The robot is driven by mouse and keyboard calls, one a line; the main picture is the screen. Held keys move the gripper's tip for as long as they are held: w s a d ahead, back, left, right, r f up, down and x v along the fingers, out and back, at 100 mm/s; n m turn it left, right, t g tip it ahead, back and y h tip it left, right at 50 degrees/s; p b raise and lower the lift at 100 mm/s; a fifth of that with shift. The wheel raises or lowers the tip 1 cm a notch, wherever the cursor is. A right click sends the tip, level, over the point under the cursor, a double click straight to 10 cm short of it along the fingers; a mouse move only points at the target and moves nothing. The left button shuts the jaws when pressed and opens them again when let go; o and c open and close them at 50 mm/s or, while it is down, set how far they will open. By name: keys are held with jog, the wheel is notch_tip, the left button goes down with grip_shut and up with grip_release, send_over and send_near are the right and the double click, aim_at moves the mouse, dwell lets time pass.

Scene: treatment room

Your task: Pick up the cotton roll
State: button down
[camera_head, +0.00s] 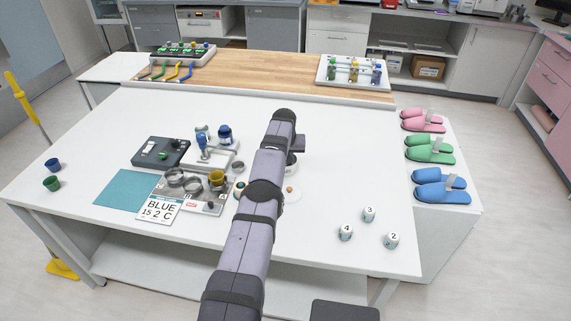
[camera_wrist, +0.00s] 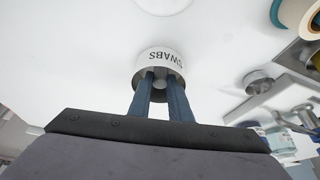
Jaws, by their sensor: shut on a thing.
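In the wrist view a white round cup (camera_wrist: 150,56) lettered "SWABS" stands on the white table. My gripper (camera_wrist: 161,84) reaches into the cup's opening with its two dark blue fingers. A small pale round end, the cotton roll (camera_wrist: 161,79), shows between the fingertips, and the fingers are shut on it. Most of the roll is hidden by the fingers and the cup. In the head view my arm covers the gripper, the roll and most of the cup.
A white dish (camera_head: 291,193) with a small ball lies right of my arm. Left are metal rings (camera_head: 176,176), a "BLUE 15 2 C" card (camera_head: 158,210), a teal mat (camera_head: 122,190) and a dark box (camera_head: 160,152). Numbered vials (camera_head: 369,214) stand right. The table's right middle is clear.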

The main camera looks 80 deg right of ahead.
jog(key=shift+r, duration=0.1)
jog(key=shift+d+r, duration=0.1)
jog(key=shift+r, duration=0.45)
notch_tip(320, 180, up, 9)
jog(key=p, duration=0.8)
jog(key=shift+f, duration=0.15)
jog(key=shift+w, duration=0.1)
